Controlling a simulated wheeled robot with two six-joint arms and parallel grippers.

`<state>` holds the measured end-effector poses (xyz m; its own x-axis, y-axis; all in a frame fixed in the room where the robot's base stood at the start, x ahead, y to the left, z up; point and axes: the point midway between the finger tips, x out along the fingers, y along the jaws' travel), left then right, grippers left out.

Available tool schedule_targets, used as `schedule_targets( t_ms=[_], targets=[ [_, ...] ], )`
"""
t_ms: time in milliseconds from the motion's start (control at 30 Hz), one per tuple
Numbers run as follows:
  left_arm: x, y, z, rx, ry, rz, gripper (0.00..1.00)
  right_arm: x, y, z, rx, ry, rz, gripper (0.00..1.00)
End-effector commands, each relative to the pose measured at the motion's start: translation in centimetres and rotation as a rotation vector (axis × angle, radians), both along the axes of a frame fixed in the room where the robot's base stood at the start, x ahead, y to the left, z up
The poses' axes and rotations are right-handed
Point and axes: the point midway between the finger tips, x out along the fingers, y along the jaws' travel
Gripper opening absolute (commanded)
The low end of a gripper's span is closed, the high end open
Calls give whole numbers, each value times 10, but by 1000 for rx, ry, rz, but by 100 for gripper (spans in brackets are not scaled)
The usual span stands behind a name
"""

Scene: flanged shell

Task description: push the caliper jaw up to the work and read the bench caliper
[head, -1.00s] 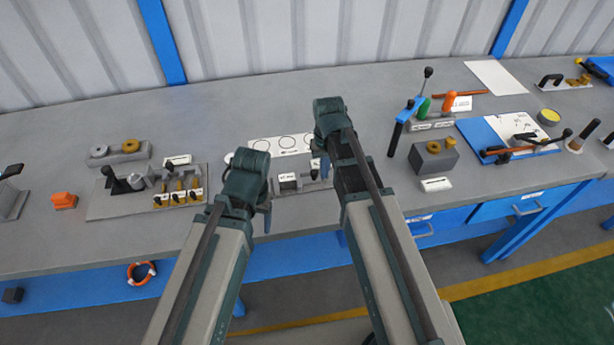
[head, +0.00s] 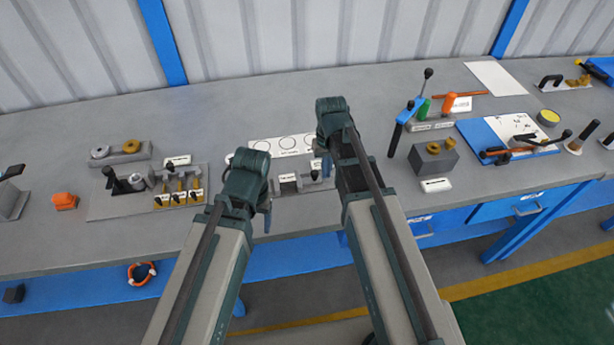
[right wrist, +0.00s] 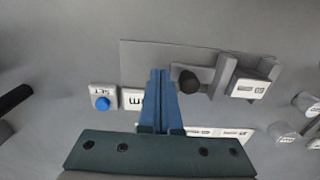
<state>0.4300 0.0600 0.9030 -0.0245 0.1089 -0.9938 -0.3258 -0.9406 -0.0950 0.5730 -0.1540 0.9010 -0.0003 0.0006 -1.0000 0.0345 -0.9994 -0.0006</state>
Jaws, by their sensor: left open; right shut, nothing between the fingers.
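The bench caliper (head: 287,184), a small grey fixture with a dark block and white labels, sits on the bench between my two grippers and is partly hidden by them. In the right wrist view its flat grey plate (right wrist: 140,62) carries a black knob (right wrist: 188,80) and an upright grey block (right wrist: 224,74) beside a white label. A white panel with "mm" on it is partly behind my fingers. My right gripper (right wrist: 160,82) is shut and empty, its blue fingertips just left of the knob; contact is unclear. My left gripper (head: 265,214) is open at the bench front. The work is not clearly identifiable.
A SET block with a blue button (right wrist: 102,103) is left of the fingers. Grey cylinders (right wrist: 305,102) stand at the right. A white sheet with circles (head: 287,145) lies behind the caliper. A fixture with yellow parts (head: 181,190) is to the left.

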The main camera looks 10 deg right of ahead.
Motion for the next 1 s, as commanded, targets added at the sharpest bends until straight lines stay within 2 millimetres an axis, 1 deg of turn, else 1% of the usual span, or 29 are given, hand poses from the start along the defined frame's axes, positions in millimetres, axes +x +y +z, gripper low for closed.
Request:
schedule_targets(
  t_ms=[33,200,800,1000],
  targets=[
    [0,0,6,0,0,0,67,0,0,6,0,0,0,0],
    [0,0,20,0,0,0,67,0,0,20,0,0,0,0],
    [0,0,65,0,0,0,67,0,0,65,-1,0,0,0],
    [0,0,67,0,0,0,67,0,0,67,-1,0,0,0]
  ],
)
